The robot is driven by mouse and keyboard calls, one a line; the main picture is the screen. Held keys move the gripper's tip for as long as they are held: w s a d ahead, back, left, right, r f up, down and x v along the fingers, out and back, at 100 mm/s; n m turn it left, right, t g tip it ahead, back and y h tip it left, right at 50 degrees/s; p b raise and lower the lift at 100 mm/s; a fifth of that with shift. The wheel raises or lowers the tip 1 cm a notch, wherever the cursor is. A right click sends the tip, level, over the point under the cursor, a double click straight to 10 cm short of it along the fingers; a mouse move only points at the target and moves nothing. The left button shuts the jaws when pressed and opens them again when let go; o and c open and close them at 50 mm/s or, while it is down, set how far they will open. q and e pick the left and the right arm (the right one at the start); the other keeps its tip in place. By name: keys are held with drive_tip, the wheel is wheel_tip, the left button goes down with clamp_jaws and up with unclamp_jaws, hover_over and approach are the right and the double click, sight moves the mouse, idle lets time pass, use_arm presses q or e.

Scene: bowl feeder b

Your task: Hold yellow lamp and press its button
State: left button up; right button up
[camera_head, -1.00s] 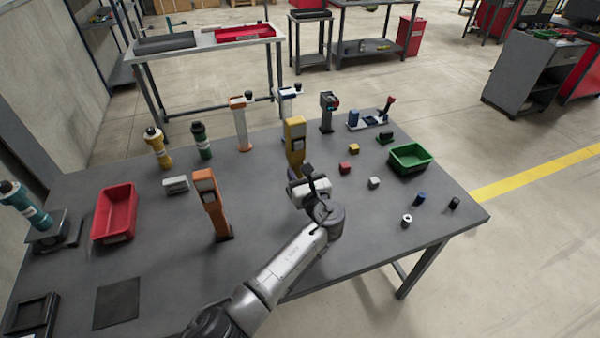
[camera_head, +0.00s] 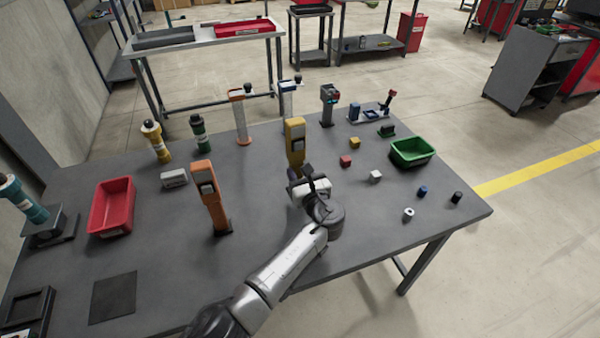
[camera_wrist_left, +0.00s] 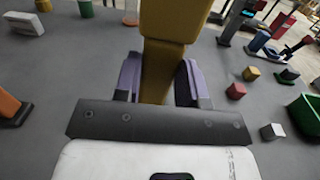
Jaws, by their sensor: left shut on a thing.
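The yellow lamp (camera_head: 295,130) stands upright on the grey table, with a box-like head on a narrower post. A small grey-white patch shows on the front of its head; I cannot tell whether it is the button. My left gripper (camera_head: 298,172) is at the lower post. In the left wrist view, the fingers of my left gripper (camera_wrist_left: 160,82) are on both sides of the yellow post (camera_wrist_left: 160,70), shut on it. The lamp's base is hidden behind the gripper. My right gripper is not in view.
An orange lamp (camera_head: 209,195) stands to the left, with a red bin (camera_head: 112,207) beyond it. Small cubes, a white one (camera_head: 376,177) among them, and a green bin (camera_head: 412,152) are to the right. More upright devices, such as a grey one (camera_head: 327,105), stand behind.

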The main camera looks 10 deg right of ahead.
use_arm(q)
drive_tip(key=shift+f+b, duration=1.4)
drive_tip(key=shift+f, duration=0.6)
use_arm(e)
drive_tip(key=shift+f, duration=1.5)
use_arm(q)
drive_tip(key=shift+f, duration=0.1)
drive_tip(key=o, duration=0.7)
drive_tip(key=shift+c, duration=0.2)
drive_tip(key=shift+f, duration=0.1)
clamp_jaws()
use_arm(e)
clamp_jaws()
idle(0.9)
